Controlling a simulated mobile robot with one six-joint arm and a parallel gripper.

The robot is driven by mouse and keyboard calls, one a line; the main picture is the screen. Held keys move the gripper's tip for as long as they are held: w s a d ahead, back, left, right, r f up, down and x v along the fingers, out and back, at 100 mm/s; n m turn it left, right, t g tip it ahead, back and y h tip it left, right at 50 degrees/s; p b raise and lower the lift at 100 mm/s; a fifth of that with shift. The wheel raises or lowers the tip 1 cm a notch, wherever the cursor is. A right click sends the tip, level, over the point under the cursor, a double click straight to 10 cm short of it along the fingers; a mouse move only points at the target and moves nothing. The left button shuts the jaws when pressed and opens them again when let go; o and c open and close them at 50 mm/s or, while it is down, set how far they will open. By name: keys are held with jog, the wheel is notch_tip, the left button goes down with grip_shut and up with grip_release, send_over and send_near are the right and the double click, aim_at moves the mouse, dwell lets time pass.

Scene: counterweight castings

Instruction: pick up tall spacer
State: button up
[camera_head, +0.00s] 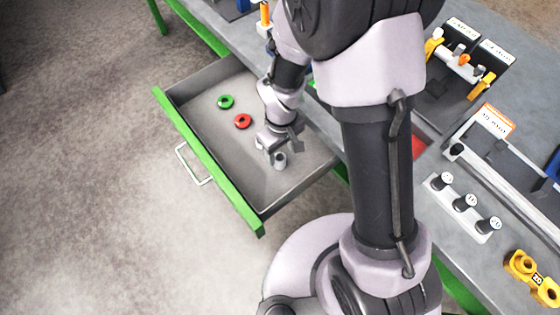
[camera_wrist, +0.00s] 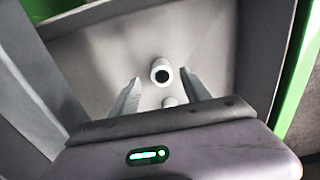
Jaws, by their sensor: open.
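A grey tubular spacer (camera_head: 280,161) stands upright in the open drawer (camera_head: 296,188). In the wrist view its round top with a dark hole (camera_wrist: 161,64) shows just beyond and between my fingertips. My gripper (camera_head: 272,150) is open, close to the spacer, with the fingers on either side of its line. I cannot tell whether they touch it. A small grey rounded piece (camera_wrist: 170,102) shows between the fingers, partly hidden by my gripper body; I cannot tell what it is.
A green ring (camera_head: 225,102) and a red ring (camera_head: 242,121) lie in the drawer, left of my gripper. The drawer has a green front (camera_head: 205,160) and low grey walls. The bench at right holds black knobs on a plate (camera_head: 466,207) and yellow parts (camera_head: 533,277).

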aim_at(280, 158)
notch_tip(280, 158, down, 4)
jog(key=shift+s+a+r+b, duration=0.1)
jog(key=shift+s+a+b, duration=0.05)
jog(key=shift+b, duration=0.65)
jog(key=shift+r, duration=0.1)
grip_shut()
